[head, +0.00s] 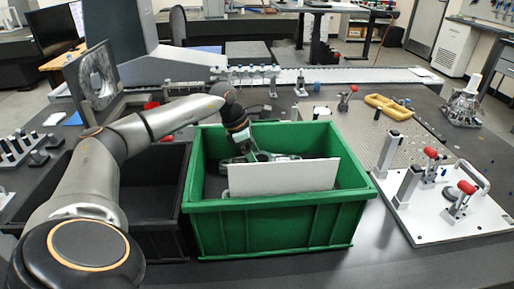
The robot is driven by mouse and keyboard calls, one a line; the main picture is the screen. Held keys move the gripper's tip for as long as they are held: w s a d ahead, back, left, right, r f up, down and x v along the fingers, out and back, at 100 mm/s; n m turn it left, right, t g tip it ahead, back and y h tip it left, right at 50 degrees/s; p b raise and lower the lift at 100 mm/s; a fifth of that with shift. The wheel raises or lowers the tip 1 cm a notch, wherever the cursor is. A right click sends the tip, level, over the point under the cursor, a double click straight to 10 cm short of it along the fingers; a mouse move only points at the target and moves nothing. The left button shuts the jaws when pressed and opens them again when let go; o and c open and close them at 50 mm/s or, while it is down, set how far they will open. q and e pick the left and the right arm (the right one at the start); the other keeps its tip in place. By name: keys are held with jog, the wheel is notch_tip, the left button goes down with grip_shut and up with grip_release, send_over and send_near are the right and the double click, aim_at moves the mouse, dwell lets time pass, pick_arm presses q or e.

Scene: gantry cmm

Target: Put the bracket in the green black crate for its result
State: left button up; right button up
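The green crate (270,220) stands at the front middle of the bench, with a black crate (155,205) against its left side. A flat pale grey plate (284,178), which may be the bracket, stands roughly upright inside the green crate. My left arm reaches over the black crate, and its gripper (258,158) is down inside the green crate, just behind the plate. The plate hides the fingertips, so I cannot tell whether they touch or hold it. My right gripper is not in view.
A white fixture plate (430,220) with red-handled clamps lies right of the green crate. Yellow trays (388,106) and a grey casting (463,106) are farther back. The front right bench is clear.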

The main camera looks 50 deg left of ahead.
pick_arm(q)
jog(key=p+v, duration=0.1)
jog(key=v, duration=1.1)
jog(key=shift+r, duration=0.35)
jog(key=shift+s, duration=0.1)
